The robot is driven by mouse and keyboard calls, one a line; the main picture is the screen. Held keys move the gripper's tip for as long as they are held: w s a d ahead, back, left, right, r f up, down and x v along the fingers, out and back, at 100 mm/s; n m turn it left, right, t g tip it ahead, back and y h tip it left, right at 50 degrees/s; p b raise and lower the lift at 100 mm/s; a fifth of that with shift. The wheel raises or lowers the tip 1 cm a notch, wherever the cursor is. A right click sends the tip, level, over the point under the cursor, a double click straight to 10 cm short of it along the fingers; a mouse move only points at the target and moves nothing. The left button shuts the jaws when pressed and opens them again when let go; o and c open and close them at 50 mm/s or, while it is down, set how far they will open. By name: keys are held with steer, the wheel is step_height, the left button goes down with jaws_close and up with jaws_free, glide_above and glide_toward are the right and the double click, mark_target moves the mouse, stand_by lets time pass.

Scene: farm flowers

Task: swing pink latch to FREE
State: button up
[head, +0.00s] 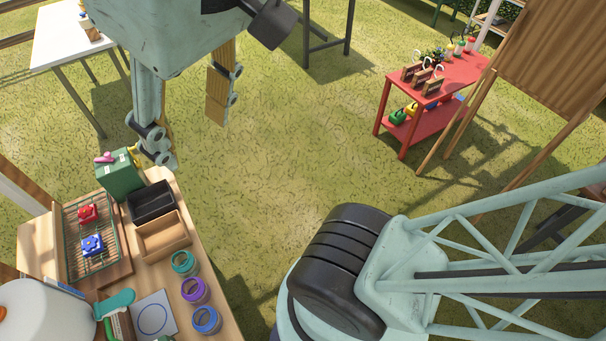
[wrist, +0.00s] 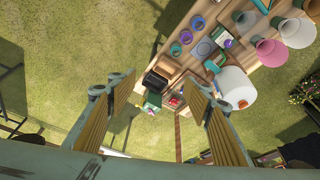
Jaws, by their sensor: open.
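The pink latch (head: 104,157) sits on top of the green box (head: 120,178), toward its left side, at the back end of the wooden workbench. A yellow part (head: 133,155) is on the box's right side, close to one of my fingers. My gripper (head: 190,142) is open and empty, above and to the right of the box in the head view. In the wrist view the green box (wrist: 152,102) shows small between the open fingers (wrist: 160,82). The latch is too small there to make out, and its label cannot be read.
The workbench also holds a black tray (head: 152,203), a wooden tray (head: 163,237), a wire rack (head: 66,240) with red and blue pieces, coloured rings and a white rounded object (head: 45,312). A red shelf (head: 437,112) stands far right. Grass between is open.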

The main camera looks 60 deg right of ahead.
steer(key=shift+s+f, duration=0.2)
steer(key=shift+f, duration=0.1)
